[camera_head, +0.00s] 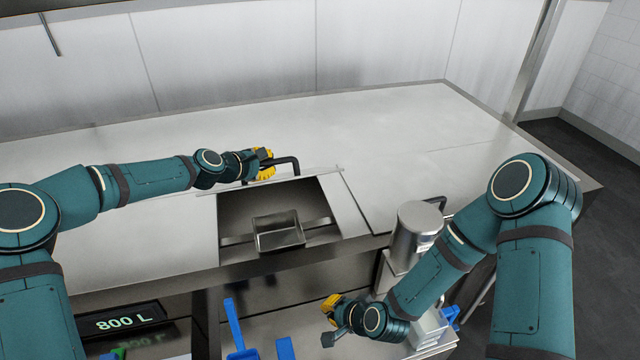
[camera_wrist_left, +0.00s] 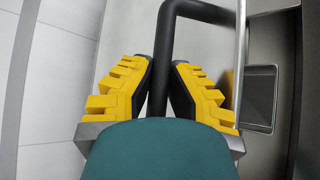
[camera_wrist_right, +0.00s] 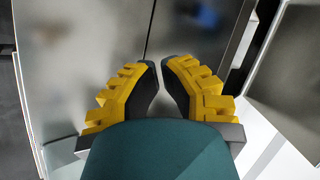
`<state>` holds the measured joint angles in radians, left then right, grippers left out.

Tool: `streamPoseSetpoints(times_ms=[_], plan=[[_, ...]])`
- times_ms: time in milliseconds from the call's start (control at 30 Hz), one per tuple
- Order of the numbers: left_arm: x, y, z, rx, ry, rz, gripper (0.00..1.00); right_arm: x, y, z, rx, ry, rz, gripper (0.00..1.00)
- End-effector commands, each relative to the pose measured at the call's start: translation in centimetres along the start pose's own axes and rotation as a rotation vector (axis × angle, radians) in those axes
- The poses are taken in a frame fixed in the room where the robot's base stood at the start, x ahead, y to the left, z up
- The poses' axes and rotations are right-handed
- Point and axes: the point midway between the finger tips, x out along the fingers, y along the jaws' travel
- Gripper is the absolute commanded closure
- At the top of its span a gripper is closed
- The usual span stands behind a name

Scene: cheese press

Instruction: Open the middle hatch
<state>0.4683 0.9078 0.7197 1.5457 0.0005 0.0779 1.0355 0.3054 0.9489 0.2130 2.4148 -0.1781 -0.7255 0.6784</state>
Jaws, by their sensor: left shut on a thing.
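The middle hatch (camera_head: 310,175) is a thin metal lid, seen nearly edge-on along the back of a square opening (camera_head: 235,205) in the steel worktop. It appears raised; the opening is uncovered and dark inside. A bent black bar handle (camera_head: 285,161) is on the lid's far side. My left gripper (camera_head: 268,164) is shut on this handle. In the left wrist view the handle (camera_wrist_left: 162,55) runs between the yellow fingers and the lid edge (camera_wrist_left: 240,60) is at right. My right gripper (camera_head: 332,318) is open and empty, low in front of the counter.
A metal box (camera_head: 280,239) sits inside the opening. A steel cylinder unit (camera_head: 415,232) stands beside my right forearm at the counter's front edge. Blue parts (camera_head: 234,325) and an "800 L" display (camera_head: 120,320) are below. The worktop (camera_head: 400,130) behind is clear.

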Motion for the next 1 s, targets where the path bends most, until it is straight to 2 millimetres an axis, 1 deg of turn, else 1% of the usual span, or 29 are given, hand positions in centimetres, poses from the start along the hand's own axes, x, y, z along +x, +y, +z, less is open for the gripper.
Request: streamPoseSetpoints(times_ms=[100, 267, 433, 600, 700, 800, 1000], plan=[[0.0, -0.1, -0.1, -0.001, 0.002, -0.001, 1.00, 0.9, -2.6, -0.9, 0.224, 0.035, -0.141, 1.00], [0.1, -0.1, -0.1, -0.001, 0.002, -0.001, 1.00, 1.2, -6.2, -2.3, 0.539, 0.042, -0.350, 1.00], [0.1, -0.1, -0.2, -0.001, 0.002, -0.002, 1.00, 0.6, -9.8, -4.2, 0.881, -0.006, -0.591, 1.00], [0.1, -0.2, -0.2, -0.002, 0.002, -0.002, 1.00, -1.1, -12.9, -6.6, 1.205, -0.111, -0.840, 1.00], [0.1, -0.2, -0.2, -0.002, 0.002, -0.002, 1.00, -2.3, -14.1, -8.0, 1.358, -0.186, -0.968, 1.00], [0.1, -0.2, -0.2, -0.002, 0.002, -0.002, 1.00, -3.3, -14.8, -9.1, 1.471, -0.256, -1.066, 1.00], [0.1, -0.2, -0.2, -0.002, 0.002, -0.002, 1.00, -4.3, -15.6, -10.2, 1.576, -0.336, -1.164, 1.00]])
